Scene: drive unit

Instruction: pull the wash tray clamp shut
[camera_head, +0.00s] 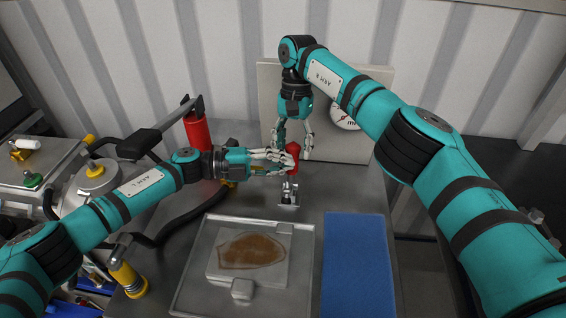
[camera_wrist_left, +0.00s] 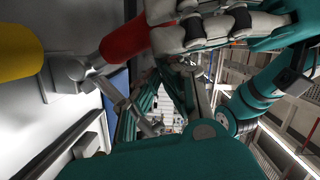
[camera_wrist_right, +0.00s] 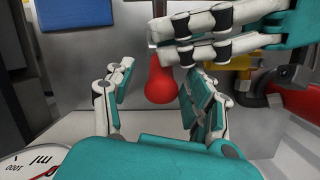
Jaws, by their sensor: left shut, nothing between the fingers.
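The wash tray (camera_head: 190,268) is a shallow metal tray on the bench, holding a plate with a brown stain. Behind it stands the clamp, with a metal base (camera_head: 288,194) and an upright red handle (camera_head: 292,150). The handle also shows in the left wrist view (camera_wrist_left: 125,36) and the right wrist view (camera_wrist_right: 160,82). My left gripper (camera_head: 284,162) reaches in from the left, shut and empty, its fingers beside the handle and partly covering it. My right gripper (camera_head: 293,142) points down from above, open, its fingers apart near the handle's tip. Contact with the handle is unclear.
A blue mat (camera_head: 357,262) lies right of the tray. A white panel with a gauge (camera_head: 344,115) stands behind my right gripper. A red cylinder (camera_head: 197,132), a black lever and a dark hose are at left. My two grippers are very close together.

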